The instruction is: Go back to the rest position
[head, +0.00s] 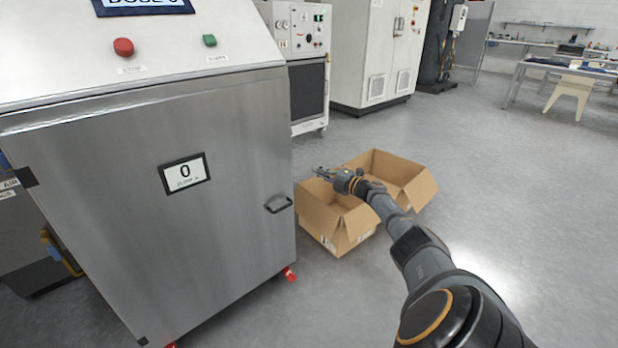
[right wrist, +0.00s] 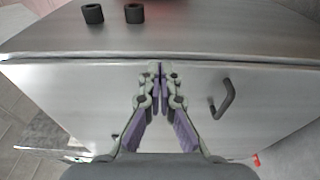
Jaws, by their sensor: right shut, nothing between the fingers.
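My right gripper (head: 322,172) is shut and empty. In the head view its arm reaches in from the lower right, and the gripper appears over the near cardboard box, to the right of the steel washer (head: 120,190). In the right wrist view the fingertips of my right gripper (right wrist: 160,72) are together, with the steel washer door (right wrist: 80,95) behind them. The door handle (right wrist: 222,97) is to their right, apart from them; it also shows in the head view (head: 278,204). The washer door looks closed. My left gripper is not in view.
Two open cardboard boxes, a near one (head: 340,236) and a far one (head: 415,190), stand on the floor beside the washer. A red button (head: 123,46) and a green button (head: 209,40) are on the washer's sloped panel. The floor to the right is clear.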

